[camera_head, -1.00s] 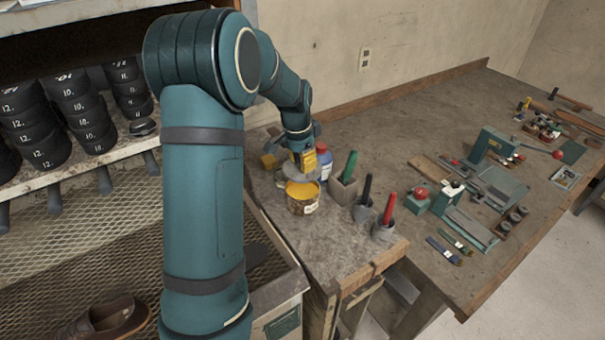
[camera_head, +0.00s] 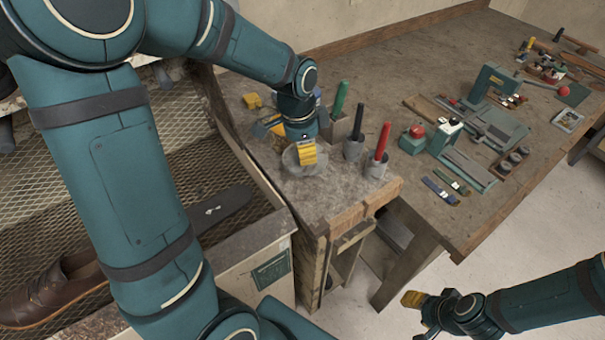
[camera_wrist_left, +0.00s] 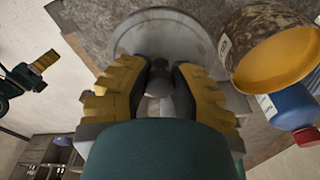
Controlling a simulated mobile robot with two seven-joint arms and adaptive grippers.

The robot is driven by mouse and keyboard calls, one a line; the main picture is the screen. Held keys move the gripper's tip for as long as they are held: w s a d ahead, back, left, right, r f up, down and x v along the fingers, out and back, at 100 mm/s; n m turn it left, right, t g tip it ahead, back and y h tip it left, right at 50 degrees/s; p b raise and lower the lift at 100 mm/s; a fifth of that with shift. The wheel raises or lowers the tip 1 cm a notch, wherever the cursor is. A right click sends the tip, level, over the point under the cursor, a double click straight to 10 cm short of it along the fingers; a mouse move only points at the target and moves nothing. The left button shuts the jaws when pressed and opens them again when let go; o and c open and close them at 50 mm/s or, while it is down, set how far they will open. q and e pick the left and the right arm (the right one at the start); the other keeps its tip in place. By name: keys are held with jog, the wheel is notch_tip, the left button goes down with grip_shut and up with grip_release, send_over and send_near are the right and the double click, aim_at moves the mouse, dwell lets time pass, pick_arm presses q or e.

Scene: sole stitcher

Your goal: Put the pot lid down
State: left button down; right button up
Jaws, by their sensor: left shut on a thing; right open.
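My left gripper (camera_head: 306,155) is shut on the knob of the grey round pot lid (camera_head: 291,161), near the front corner of the bench. In the left wrist view, the lid (camera_wrist_left: 190,38) lies flat beyond the fingers, its knob between the yellow-backed pads. I cannot tell whether the lid touches the bench top. The open pot (camera_wrist_left: 270,50), yellow inside, stands beside the lid in the left wrist view; in the head view my left arm mostly hides it. My right gripper (camera_head: 420,315) is open and empty, off the bench at the lower right.
A blue bottle (camera_wrist_left: 293,106) is close to the pot. Holders with green (camera_head: 341,99), black (camera_head: 357,130) and red (camera_head: 381,141) handled tools stand right of the lid. A stitching machine (camera_head: 490,125) stands further right. The shelf with a brown shoe (camera_head: 50,290) is left.

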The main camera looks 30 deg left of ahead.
aim_at(305, 169)
pick_arm(q)
notch_tip(305, 169, down, 7)
jog(key=shift+r+b, duration=0.2)
jog(key=shift+b, duration=0.35)
jog(key=shift+f, duration=0.1)
jog(key=c, duration=0.9)
grip_release()
